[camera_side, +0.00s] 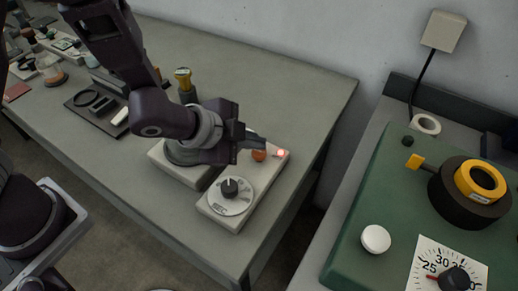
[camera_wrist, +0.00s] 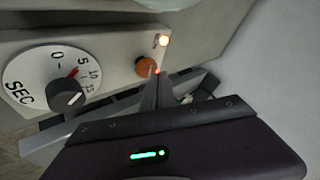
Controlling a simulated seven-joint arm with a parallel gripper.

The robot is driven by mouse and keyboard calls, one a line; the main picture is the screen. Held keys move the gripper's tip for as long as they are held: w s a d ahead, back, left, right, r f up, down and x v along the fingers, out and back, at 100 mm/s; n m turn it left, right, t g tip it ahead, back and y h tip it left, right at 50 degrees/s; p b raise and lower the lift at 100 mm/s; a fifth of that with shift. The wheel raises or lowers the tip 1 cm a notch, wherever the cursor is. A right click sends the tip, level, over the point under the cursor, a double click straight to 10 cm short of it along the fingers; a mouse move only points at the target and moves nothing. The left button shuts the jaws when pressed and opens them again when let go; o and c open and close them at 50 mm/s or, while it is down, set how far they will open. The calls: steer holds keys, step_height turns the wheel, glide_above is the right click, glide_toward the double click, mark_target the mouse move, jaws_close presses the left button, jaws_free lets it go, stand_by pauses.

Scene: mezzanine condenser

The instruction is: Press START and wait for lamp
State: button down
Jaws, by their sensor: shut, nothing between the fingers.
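A pale timer box (camera_side: 262,190) sits near the right end of the grey table. On it are a SEC dial with a black knob (camera_side: 230,188), an orange button (camera_side: 259,155) and a small lit lamp (camera_side: 282,153). In the wrist view the knob (camera_wrist: 66,95), orange button (camera_wrist: 146,66) and glowing lamp (camera_wrist: 163,40) show; small lettering beside them is unreadable. My gripper (camera_side: 262,143) is shut and empty, its tips close to the button. In the wrist view the fingertips (camera_wrist: 156,78) are beside the button; I cannot tell if they touch it.
A pale device (camera_side: 178,165) stands left of the timer box, partly behind my gripper. A black tray (camera_side: 98,102) lies farther left. A gap separates this table from a second bench with a green panel (camera_side: 385,205). Table surface behind the box is clear.

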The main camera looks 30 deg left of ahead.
mark_target(255, 153)
steer(key=shift+r, duration=0.35)
steer(key=shift+r, duration=2.55)
steer(key=s+a+r+n+y, duration=0.2)
steer(key=a+r+n, duration=0.3)
steer(key=a+r, duration=0.3)
steer(key=s+a+r+n+g, duration=0.1)
steer(key=s+a+n, duration=0.2)
steer(key=s, duration=0.3)
steer(key=s+a+r+n+g+y, duration=0.1)
steer(key=s+a+r+n, duration=0.1)
steer(key=s, duration=0.5)
steer(key=s+a+r+n, duration=0.1)
steer(key=s+a+n, duration=0.2)
steer(key=s, duration=0.4)
steer(key=shift+a+r+n+g+y, duration=0.3)
steer(key=shift+a+n+g+y, duration=0.1)
steer(key=shift+a, duration=0.5)
steer(key=shift+w, duration=0.1)
